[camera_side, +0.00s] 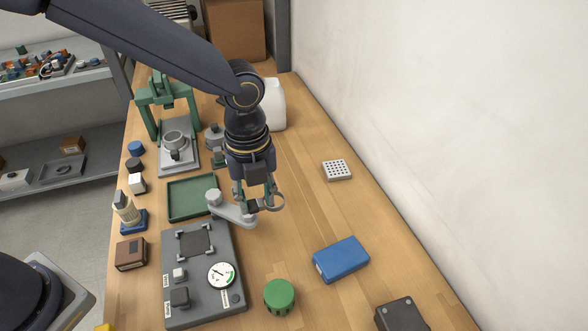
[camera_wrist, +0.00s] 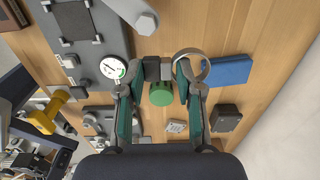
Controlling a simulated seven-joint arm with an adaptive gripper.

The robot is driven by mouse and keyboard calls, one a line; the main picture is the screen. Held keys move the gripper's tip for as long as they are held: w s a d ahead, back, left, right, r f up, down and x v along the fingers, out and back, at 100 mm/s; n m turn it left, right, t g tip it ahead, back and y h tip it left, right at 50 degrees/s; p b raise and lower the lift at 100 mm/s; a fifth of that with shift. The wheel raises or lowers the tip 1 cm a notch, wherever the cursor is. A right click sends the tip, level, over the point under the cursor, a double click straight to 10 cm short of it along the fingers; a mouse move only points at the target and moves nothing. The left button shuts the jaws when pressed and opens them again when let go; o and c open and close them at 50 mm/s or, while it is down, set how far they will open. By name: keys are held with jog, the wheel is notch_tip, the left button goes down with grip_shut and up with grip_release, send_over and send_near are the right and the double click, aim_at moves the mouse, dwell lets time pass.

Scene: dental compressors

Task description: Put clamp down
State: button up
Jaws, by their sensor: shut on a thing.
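The clamp is a grey metal ring (camera_side: 273,202) with a dark block at its side. My gripper (camera_side: 257,203) is shut on the clamp, pointing down over the bench, with the ring sticking out to the right. In the wrist view the clamp's ring (camera_wrist: 204,68) shows beside the right fingertip, and the dark block lies between the green-padded fingers of my gripper (camera_wrist: 160,72). The clamp appears close above the bench, next to a light grey bracket (camera_side: 235,214) with a round post. Whether it touches the bracket or the bench I cannot tell.
A grey gauge panel (camera_side: 208,262) and a green tray (camera_side: 190,198) lie to the left. A green knobbed cap (camera_side: 279,294), a blue box (camera_side: 341,259) and a perforated white block (camera_side: 337,170) stand around. A green press frame (camera_side: 167,95) is behind. Bench right of the clamp is clear.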

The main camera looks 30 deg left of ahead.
jog(key=w+d+f, duration=0.3)
jog(key=w, duration=0.3)
send_over(309, 214)
jog(key=f, duration=0.5)
jog(key=shift+s+a+f, duration=0.1)
jog(key=shift+s+f, duration=0.25)
jog(key=shift+f, duration=0.05)
jog(key=shift+w+f, duration=0.2)
jog(key=shift+f, duration=0.05)
jog(key=shift+w+f, duration=0.1)
jog(key=shift+f, duration=1.5)
jog(key=shift+f, duration=0.1)
jog(key=o, duration=0.9)
jog(key=shift+o, duration=0.2)
